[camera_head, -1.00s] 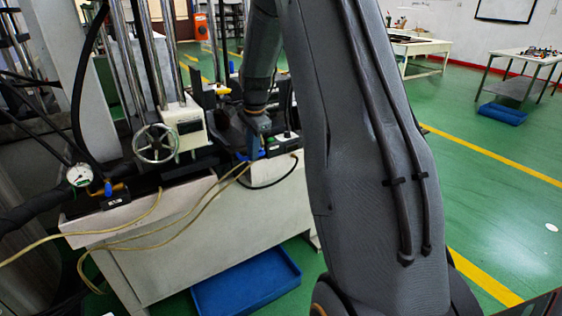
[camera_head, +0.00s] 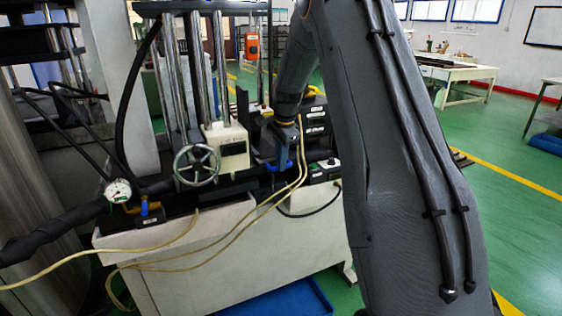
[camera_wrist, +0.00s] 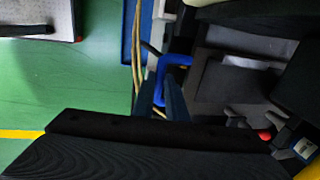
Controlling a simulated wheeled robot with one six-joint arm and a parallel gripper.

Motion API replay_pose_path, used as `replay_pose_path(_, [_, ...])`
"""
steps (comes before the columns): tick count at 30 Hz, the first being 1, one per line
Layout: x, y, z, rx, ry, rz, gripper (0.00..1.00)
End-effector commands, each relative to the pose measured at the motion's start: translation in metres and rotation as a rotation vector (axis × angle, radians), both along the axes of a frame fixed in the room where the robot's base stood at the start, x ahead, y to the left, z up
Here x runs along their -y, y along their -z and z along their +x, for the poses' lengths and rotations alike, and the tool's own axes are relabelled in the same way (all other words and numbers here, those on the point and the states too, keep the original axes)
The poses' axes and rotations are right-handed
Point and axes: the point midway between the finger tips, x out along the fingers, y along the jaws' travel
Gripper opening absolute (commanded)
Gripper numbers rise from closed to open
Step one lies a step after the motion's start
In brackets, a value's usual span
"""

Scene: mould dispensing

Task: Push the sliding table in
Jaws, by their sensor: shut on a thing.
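The sliding table (camera_head: 263,150) is a dark plate on the white machine, partly hidden behind my arm and gripper. A blue handle (camera_head: 279,168) is at its front edge, and this handle also shows in the wrist view (camera_wrist: 178,62). My gripper (camera_head: 284,160) points down at the handle. In the wrist view my gripper's fingers (camera_wrist: 162,92) are closed around part of the blue handle. The dark table surface (camera_wrist: 225,82) lies to the right of the handle there. How far in the table sits is hard to tell.
A handwheel (camera_head: 196,165) and steel columns stand left of the table. A pressure gauge (camera_head: 118,191) and yellow hoses (camera_head: 225,238) are at the machine's front. A blue tray (camera_head: 285,302) lies on the floor below. A small switch box (camera_head: 323,172) sits to the right.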

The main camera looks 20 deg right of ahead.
Motion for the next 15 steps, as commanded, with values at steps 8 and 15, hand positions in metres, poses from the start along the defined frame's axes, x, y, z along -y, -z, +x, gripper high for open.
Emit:
replay_pose_path(8, [0.0004,-0.0032,0.0057,0.016,-0.004,-0.007,0.31])
replay_pose_path(15, [-0.0004,-0.0020,0.0040,0.011,-0.004,-0.006,0.31])
